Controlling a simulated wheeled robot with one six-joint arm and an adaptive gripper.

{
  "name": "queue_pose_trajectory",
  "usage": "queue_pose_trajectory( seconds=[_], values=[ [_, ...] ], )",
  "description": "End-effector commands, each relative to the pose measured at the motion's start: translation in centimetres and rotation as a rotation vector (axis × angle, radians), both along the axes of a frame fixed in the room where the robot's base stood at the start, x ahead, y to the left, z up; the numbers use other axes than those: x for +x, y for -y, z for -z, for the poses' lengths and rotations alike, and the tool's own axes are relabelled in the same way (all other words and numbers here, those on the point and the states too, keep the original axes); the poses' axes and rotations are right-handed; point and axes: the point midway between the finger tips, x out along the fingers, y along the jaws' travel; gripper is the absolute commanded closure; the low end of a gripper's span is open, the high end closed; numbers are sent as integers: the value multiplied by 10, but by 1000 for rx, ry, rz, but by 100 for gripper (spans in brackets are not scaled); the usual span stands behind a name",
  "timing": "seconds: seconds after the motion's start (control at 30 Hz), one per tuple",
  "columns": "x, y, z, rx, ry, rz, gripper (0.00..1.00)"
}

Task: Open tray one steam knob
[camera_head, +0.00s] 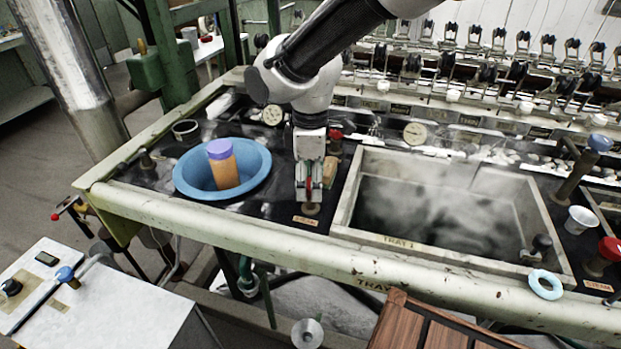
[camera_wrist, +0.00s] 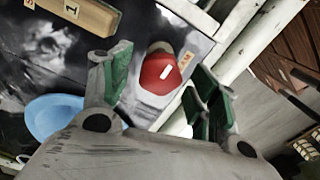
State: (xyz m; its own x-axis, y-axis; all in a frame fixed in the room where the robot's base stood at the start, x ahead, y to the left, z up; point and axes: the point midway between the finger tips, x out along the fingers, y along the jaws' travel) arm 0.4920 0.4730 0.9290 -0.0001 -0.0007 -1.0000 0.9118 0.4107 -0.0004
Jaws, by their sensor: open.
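A red knob with a white mark (camera_wrist: 160,73) sits between the two fingers of my gripper (camera_wrist: 160,85) in the wrist view, with gaps beside it. My gripper (camera_head: 309,188) is open and points down over this knob in the head view. The fingers hide most of it there; a sliver of red and its dark base (camera_head: 311,209) show, with a small label (camera_head: 305,221) in front. The basin marked TRAY 1 (camera_head: 362,160) lies just right of my gripper, with cloudy steam or water inside.
A blue bowl (camera_head: 180,178) holding an orange cylinder with a purple top (camera_head: 222,165) stands left of my gripper. Another red knob (camera_head: 336,134) is behind. A blue ring (camera_head: 534,283) rests at the front right.

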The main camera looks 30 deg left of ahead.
Motion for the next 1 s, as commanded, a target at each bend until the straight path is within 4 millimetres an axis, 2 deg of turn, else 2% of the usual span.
queue_pose_trajectory(
  seconds=[0.17,0.4,0.6,0.73,1.0],
  values=[
    [0,-1,-23,4,1,0,39],
    [0,-1,-77,5,1,0,39],
    [0,-1,-109,3,1,0,39],
    [0,0,-118,1,1,0,39],
    [0,0,-119,1,1,0,39]
  ],
)
